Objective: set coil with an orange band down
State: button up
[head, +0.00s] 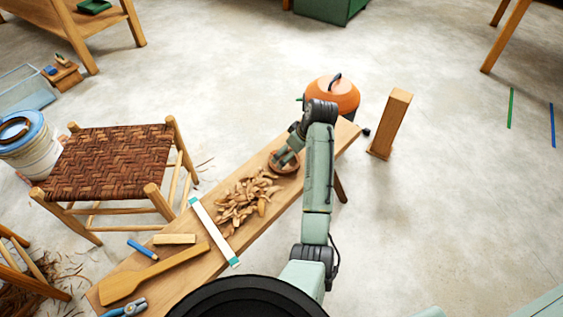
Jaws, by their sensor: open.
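A round reddish-brown coil or shallow bowl-like thing (287,168) lies near the far end of the wooden bench (215,258). My gripper (283,159) is open and right over it, with the fingers at or inside its rim; I cannot tell if they touch it. My gripper hides part of it, and I cannot make out an orange band. A dark brown ring-shaped coil (14,129) lies on the blue lid of a pale bucket (32,160) at the far left; no band is clear on it either.
Wood shavings (248,198), a white strip (213,232), a blue marker (142,249), a wooden paddle (150,275) and pliers (125,308) lie on the bench. A woven stool (108,160) stands left. An orange vacuum (333,93) and wooden post (390,122) stand beyond. Floor at right is mostly clear.

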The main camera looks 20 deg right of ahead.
jog(key=shift+p+x, duration=0.35)
jog(key=shift+x, duration=2.65)
jog(key=shift+a, duration=0.1)
jog(key=shift+c, duration=0.6)
jog(key=c, duration=0.9)
jog(key=shift+r, duration=0.2)
